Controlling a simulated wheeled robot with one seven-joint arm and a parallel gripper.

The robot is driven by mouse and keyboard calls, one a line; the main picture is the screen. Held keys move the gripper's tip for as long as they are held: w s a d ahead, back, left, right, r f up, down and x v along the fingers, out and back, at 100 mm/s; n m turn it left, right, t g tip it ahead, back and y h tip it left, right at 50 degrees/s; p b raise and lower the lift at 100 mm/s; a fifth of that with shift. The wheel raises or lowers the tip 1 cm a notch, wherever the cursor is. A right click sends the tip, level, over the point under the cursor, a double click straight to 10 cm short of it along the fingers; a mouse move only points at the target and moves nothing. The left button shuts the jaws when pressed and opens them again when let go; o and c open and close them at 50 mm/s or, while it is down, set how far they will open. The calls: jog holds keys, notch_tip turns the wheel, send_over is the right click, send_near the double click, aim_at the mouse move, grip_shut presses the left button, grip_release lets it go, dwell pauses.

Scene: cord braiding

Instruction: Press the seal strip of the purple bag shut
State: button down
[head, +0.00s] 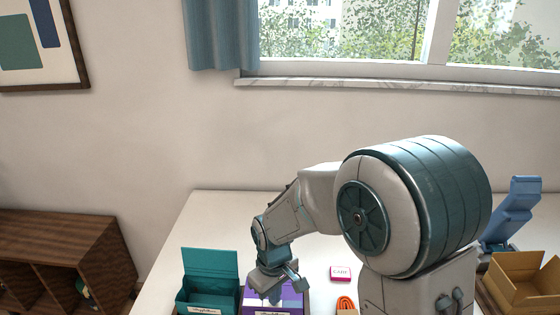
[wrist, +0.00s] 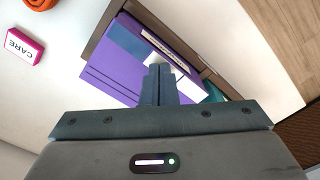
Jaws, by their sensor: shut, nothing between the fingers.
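The purple bag (head: 291,299) sits in a brown wooden-edged holder (head: 307,303) near the front of the white table, partly hidden behind my gripper. In the wrist view the bag (wrist: 112,74) shows a purple face with thin dark lines, a blue-teal patch and a pale label along one edge. My gripper (head: 276,294) points down over the bag. In the wrist view its fingers (wrist: 160,70) are together, with nothing between them, and their tips overlap the bag and a white patch beside them. I cannot tell whether they touch it or whether the seal strip is closed.
An open teal box (head: 208,293) stands just left of the bag. A pink CARE box (head: 341,273) and an orange cord coil (head: 346,303) lie to the right. An open cardboard box (head: 523,279) is at the far right. The table behind the teal box is clear.

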aim_at(253, 302)
jog(key=shift+a, duration=0.25)
jog(key=shift+f, duration=0.35)
dwell(0.3)
dwell(0.5)
jog(key=shift+r, duration=0.7)
jog(key=shift+w+a, duration=0.1)
jog(key=shift+a, duration=2.3)
jog(key=shift+f+b, duration=0.45)
jog(key=shift+f, duration=0.25)
